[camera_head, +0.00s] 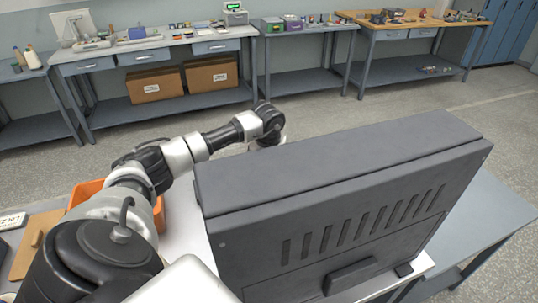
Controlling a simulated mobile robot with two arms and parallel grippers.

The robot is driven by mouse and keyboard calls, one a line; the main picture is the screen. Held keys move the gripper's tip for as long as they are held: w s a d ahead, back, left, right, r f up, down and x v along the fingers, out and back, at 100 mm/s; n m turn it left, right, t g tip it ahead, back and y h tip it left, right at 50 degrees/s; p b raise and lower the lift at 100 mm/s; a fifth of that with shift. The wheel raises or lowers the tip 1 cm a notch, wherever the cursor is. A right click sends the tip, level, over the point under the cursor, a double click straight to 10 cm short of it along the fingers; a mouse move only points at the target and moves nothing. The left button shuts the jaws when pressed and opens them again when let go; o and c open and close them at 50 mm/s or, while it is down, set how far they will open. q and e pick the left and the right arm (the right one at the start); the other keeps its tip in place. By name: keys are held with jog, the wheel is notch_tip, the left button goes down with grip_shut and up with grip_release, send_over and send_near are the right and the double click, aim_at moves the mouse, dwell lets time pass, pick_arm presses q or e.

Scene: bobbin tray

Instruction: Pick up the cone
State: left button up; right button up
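My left arm comes in from the lower left and reaches over the table, ending near the back left corner of a large dark grey vented case (340,200). The end of this arm points down behind the case, and its gripper fingers do not show. My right arm and gripper are not in the picture. The case hides much of the table behind it.
An orange bin (88,190) stands partly behind my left arm. A wooden board (32,250) and a white label plate (11,221) lie at the left. Grey table (485,215) shows bare at the right. Workbenches with cardboard boxes (154,86) stand across the floor.

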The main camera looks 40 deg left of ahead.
pick_arm(q)
jog(key=shift+f, duration=0.25)
jog(key=c, duration=1.1)
jog(key=shift+r, duration=0.1)
jog(key=shift+c, duration=0.5)
